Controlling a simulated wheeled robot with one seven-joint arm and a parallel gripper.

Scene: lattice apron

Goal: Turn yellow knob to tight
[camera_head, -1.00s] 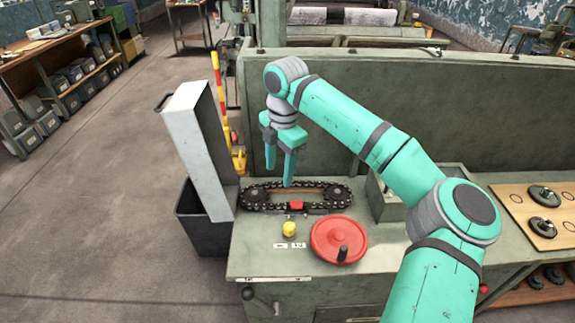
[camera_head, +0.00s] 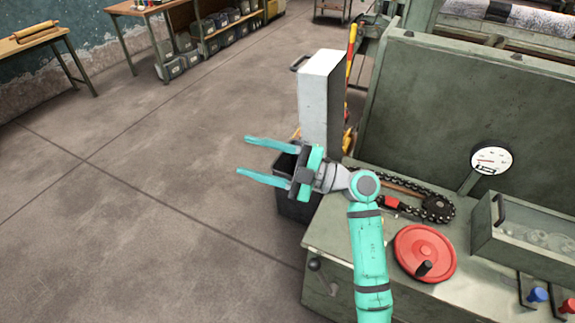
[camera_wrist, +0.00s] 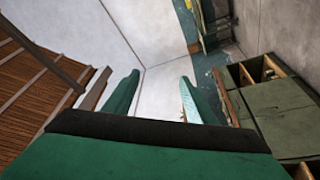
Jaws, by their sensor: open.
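The yellow knob does not show in either current view. My arm covers the bench top just left of the red handwheel (camera_head: 425,252). My gripper (camera_head: 244,156) is open and empty. It points left, past the bench's left end, with its fingers above the floor and near the dark bin. In the wrist view both fingers of my gripper (camera_wrist: 157,88) show apart with nothing between them.
A black chain (camera_head: 437,208) with a red link lies on the bench. A tall pale panel (camera_head: 321,100) stands by the dark bin (camera_head: 293,205). A dial gauge (camera_head: 491,160) and a grey box (camera_head: 535,240) are at right. The floor at left is clear.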

